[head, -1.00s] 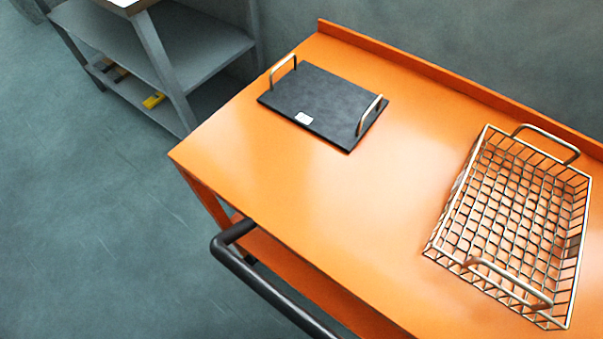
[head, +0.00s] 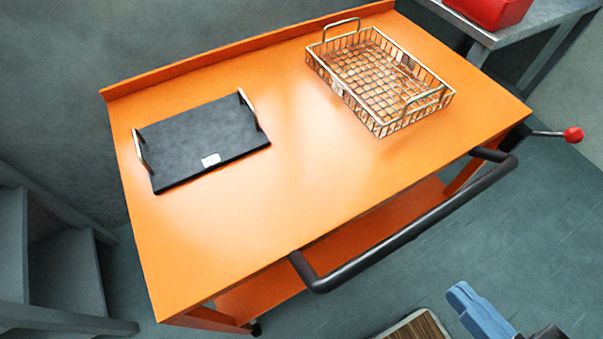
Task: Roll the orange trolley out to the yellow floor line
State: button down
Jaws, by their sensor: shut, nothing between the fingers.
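The orange trolley (head: 300,190) fills most of the view, with a raised lip along its back edge and a lower shelf. Its dark push handle (head: 400,236) runs along the near side. A lever with a red knob (head: 573,134) sticks out at its right end. A dark plate (head: 205,140) with two metal handles lies on the left of the top, and a wire basket (head: 385,80) stands on the right. My gripper (head: 461,292) shows as blue fingers at the lower right, shut and empty, apart from the handle. The yellow floor line is not in view.
A grey bench (head: 520,22) with a red bin (head: 492,10) stands behind the right end. A grey shelf frame (head: 60,265) stands close at the left. A wood-topped item (head: 418,328) shows at the bottom edge. Floor at the right is clear.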

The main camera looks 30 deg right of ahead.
aim_at(314, 209)
jog(key=k+j+z, duration=0.25)
jog(key=k, duration=0.2)
jog(key=k+j+z, duration=0.25)
jog(key=k, duration=0.2)
